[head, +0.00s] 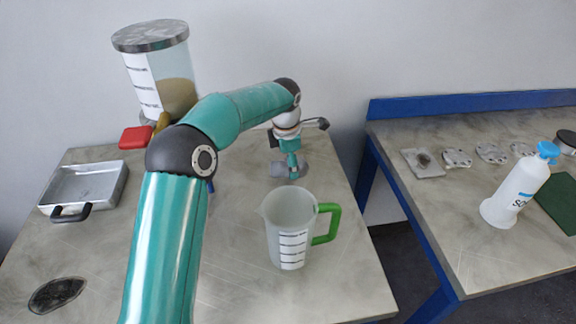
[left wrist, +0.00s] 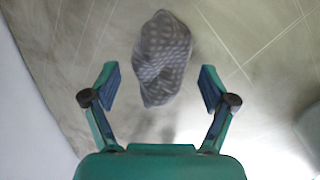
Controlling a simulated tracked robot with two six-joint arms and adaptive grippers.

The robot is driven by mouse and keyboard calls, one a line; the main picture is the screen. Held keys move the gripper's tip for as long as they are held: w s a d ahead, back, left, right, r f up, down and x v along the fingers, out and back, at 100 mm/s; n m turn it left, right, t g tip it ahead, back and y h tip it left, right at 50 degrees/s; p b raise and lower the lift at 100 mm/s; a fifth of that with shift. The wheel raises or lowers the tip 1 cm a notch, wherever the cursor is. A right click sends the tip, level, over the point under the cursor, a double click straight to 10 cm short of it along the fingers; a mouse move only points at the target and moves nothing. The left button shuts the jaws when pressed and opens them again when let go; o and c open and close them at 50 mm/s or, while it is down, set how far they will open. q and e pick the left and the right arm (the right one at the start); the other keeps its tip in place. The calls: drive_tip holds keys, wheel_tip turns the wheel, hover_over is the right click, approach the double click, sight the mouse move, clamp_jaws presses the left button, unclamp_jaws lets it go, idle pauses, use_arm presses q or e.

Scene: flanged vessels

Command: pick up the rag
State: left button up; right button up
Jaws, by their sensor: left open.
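The rag is a crumpled grey patterned cloth (left wrist: 163,62) lying on the table top. In the left wrist view it sits just beyond and between my open fingers, with no finger touching it. In the head view the rag (head: 278,170) shows at the back of the left table, partly hidden behind my gripper. My left gripper (head: 292,173) points down over it. In the left wrist view the gripper (left wrist: 159,88) is open and empty. My right gripper is in neither view.
A clear jug with a green handle (head: 290,230) stands in front of the rag. A white bottle (head: 514,190) stands on the right bench (head: 480,265).

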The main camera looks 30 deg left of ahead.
use_arm(q)
drive_tip(key=shift+f, duration=0.2)
drive_tip(key=c, duration=1.3)
drive_tip(key=shift+o, duration=0.2)
drive_tip(key=shift+r, duration=0.1)
wheel_tip(320, 180, up, 10)
drive_tip(key=shift+p, duration=0.45)
drive_tip(key=o, duration=0.6)
drive_tip(key=c, duration=0.5)
